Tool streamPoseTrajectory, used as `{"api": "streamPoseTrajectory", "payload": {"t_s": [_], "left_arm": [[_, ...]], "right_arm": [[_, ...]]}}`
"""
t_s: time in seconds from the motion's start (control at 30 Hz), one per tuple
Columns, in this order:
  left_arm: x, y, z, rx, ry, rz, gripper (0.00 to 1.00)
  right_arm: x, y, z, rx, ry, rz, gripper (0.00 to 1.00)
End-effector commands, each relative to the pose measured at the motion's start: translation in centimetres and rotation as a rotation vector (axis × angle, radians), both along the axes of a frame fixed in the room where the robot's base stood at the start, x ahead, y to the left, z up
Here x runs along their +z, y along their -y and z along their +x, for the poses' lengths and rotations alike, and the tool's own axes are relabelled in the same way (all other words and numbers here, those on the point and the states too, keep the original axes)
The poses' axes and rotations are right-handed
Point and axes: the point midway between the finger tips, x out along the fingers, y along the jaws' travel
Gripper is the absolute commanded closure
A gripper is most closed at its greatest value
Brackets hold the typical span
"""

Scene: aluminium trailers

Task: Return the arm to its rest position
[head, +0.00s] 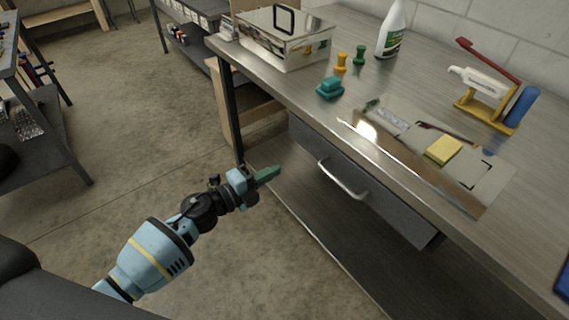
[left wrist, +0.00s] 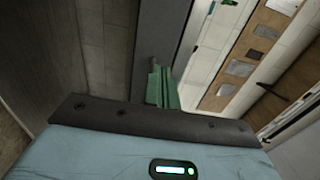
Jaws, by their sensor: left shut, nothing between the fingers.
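My left arm comes in from the lower left of the head view. Its gripper (head: 265,175) has green fingers and is shut and empty. It is in front of the metal workbench (head: 300,92), lower than the bench top and left of the drawer. In the left wrist view the green fingers (left wrist: 160,86) are together with nothing between them. My right gripper is not in view.
The bench drawer (head: 365,185) has a bar handle. On the bench top are a metal box (head: 290,50), a teal object (head: 329,87), a yellow block (head: 443,149) and a spray bottle (head: 391,30). The concrete floor (head: 120,120) at left is clear.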

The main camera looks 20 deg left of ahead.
Motion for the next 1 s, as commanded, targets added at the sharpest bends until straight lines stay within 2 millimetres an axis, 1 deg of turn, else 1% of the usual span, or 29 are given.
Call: {"api": "streamPoseTrajectory", "payload": {"t_s": [0.03,0.2,0.53,0.67,0.77,0.87,0.9,0.97,1.0], "left_arm": [[-0.1,-0.3,-0.5,0.000,-0.002,0.001,1.00],[-0.1,-0.8,-1.0,0.000,-0.001,0.001,1.00],[-0.1,-0.8,-1.1,0.001,-0.002,-0.001,1.00],[-0.5,-0.8,-2.0,0.022,-0.036,-0.046,1.00],[-1.5,-0.7,-4.1,0.071,-0.112,-0.144,1.00],[-2.8,-1.0,-7.0,0.151,-0.223,-0.279,1.00],[-3.4,-1.3,-8.4,0.189,-0.273,-0.335,1.00],[-4.3,-1.6,-10.4,0.245,-0.350,-0.419,1.00],[-4.9,-1.9,-11.8,0.285,-0.402,-0.473,1.00]], "right_arm": [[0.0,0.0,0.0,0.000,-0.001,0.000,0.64],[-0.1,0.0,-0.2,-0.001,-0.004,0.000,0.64],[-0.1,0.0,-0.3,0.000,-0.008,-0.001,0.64],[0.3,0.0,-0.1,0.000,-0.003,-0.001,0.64],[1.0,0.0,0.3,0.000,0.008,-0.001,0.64],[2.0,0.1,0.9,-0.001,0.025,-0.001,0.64],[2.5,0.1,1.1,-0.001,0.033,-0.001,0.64],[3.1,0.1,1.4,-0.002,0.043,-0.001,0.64],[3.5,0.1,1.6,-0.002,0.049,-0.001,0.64]]}}
